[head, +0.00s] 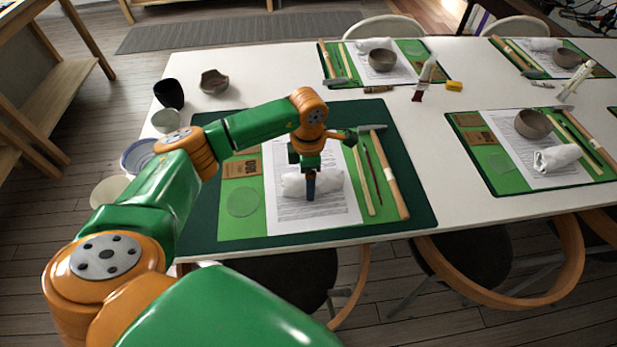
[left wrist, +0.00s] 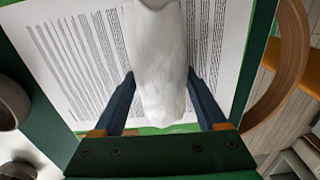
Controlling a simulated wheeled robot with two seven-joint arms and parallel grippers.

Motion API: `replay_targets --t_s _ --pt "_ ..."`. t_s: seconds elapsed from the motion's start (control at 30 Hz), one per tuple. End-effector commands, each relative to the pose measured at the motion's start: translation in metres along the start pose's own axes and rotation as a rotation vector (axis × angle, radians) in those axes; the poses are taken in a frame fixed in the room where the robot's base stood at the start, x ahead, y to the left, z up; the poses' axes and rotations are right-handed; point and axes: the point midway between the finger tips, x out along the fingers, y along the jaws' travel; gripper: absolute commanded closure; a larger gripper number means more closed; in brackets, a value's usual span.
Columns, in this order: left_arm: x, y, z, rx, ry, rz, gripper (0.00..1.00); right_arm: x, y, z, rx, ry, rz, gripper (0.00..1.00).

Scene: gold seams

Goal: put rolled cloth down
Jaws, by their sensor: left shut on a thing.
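The white rolled cloth (head: 327,183) is at the printed sheet (head: 295,215) on the nearest green mat (head: 237,226). My left gripper (head: 311,190) points down over the middle of the cloth and is shut on it. In the left wrist view the cloth (left wrist: 158,70) runs lengthwise between the two dark blue fingers (left wrist: 160,92), with the sheet behind it. The cloth is on or just above the sheet; I cannot tell which. My right gripper is not in view.
A hammer (head: 385,172) and thin sticks lie right of the sheet. Bowls and broken pottery (head: 213,82) stand at the table's left edge. Other place settings (head: 535,150) lie to the right and back. Bare white table (head: 435,150) is between them.

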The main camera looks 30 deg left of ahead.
Motion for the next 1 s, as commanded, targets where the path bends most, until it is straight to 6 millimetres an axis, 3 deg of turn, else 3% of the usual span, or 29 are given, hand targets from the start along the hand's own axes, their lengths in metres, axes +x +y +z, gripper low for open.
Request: replay_targets --t_s 0.03,0.1,0.13,0.47,0.8,1.0 --pt "0.002 0.0 0.0 0.0 0.0 0.0 0.23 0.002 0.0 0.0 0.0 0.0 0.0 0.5" --pt "0.001 0.0 0.0 0.0 0.0 0.0 0.04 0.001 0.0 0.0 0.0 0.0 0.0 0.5" --pt "0.001 0.0 0.0 0.0 0.0 0.0 0.0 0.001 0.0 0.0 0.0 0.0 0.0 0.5" --pt "-0.01 0.001 0.001 -0.001 -0.003 0.002 0.0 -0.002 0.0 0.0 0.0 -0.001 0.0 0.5" --pt "-0.092 0.001 0.001 0.0 -0.004 0.004 0.0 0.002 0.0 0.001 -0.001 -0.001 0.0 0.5" --pt "-0.12 0.0 0.001 -0.001 -0.002 0.001 0.0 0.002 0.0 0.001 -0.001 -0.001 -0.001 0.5"
